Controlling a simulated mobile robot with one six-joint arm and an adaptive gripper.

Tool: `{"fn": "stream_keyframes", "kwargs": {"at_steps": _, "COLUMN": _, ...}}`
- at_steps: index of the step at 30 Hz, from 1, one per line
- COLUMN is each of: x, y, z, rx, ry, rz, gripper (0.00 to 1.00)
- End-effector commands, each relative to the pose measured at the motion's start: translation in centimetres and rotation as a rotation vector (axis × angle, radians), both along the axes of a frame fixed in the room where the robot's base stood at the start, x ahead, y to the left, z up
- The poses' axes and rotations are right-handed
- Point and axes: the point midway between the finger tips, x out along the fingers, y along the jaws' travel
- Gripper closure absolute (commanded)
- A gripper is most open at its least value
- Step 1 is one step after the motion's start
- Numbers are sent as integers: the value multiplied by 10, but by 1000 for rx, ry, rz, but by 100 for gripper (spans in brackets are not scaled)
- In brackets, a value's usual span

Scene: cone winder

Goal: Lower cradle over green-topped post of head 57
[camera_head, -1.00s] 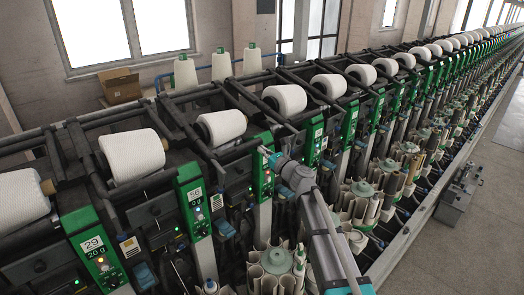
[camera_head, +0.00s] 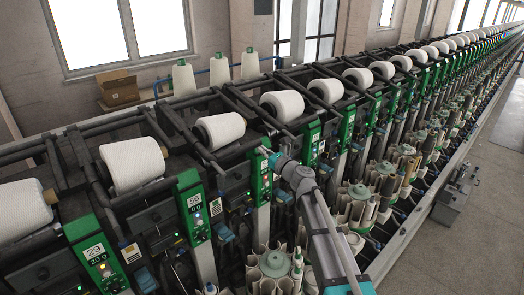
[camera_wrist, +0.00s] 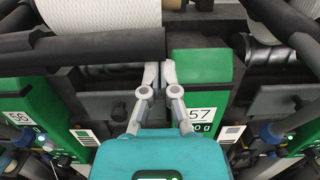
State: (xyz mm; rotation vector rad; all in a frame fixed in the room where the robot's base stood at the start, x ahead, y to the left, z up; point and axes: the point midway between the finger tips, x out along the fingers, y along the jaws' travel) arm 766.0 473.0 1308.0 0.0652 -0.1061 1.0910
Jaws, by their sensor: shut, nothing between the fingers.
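The green-topped post of head 57 (camera_wrist: 200,68) stands just right of my fingers in the wrist view, its "57" label below the green top. In the head view it is the green panel (camera_head: 260,180) beside my fingertips. The cradle of head 57 seems to be the dark bar (camera_wrist: 80,47) crossing left of the post, below a white yarn package (camera_wrist: 100,14); the package also shows in the head view (camera_head: 220,130). My gripper (camera_wrist: 158,68) is shut and empty, its tips close to the bar's right end. I cannot tell whether they touch it.
Head 56 (camera_head: 193,205) stands to the left, with its own package (camera_head: 132,164). Further heads run away to the upper right. Bobbin magazines (camera_head: 275,264) stand below my arm. A grey box (camera_head: 455,190) is on the open floor at right.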

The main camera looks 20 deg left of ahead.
Motion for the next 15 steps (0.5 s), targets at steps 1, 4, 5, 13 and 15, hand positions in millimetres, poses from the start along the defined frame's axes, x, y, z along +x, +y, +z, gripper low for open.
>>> {"fn": "stream_keyframes", "kwargs": {"at_steps": 1, "x": 0, "y": -1, "z": -1, "rx": 1, "ry": 0, "rz": 0, "gripper": 100}}
{"fn": "stream_keyframes", "kwargs": {"at_steps": 4, "x": 0, "y": -1, "z": -5, "rx": 1, "ry": 0, "rz": 0, "gripper": 100}}
{"fn": "stream_keyframes", "kwargs": {"at_steps": 5, "x": 0, "y": -1, "z": -6, "rx": 1, "ry": 0, "rz": 0, "gripper": 100}}
{"fn": "stream_keyframes", "kwargs": {"at_steps": 13, "x": 0, "y": -5, "z": -26, "rx": 0, "ry": 0, "rz": -1, "gripper": 100}}
{"fn": "stream_keyframes", "kwargs": {"at_steps": 15, "x": 0, "y": -6, "z": -32, "rx": 0, "ry": 0, "rz": -2, "gripper": 100}}
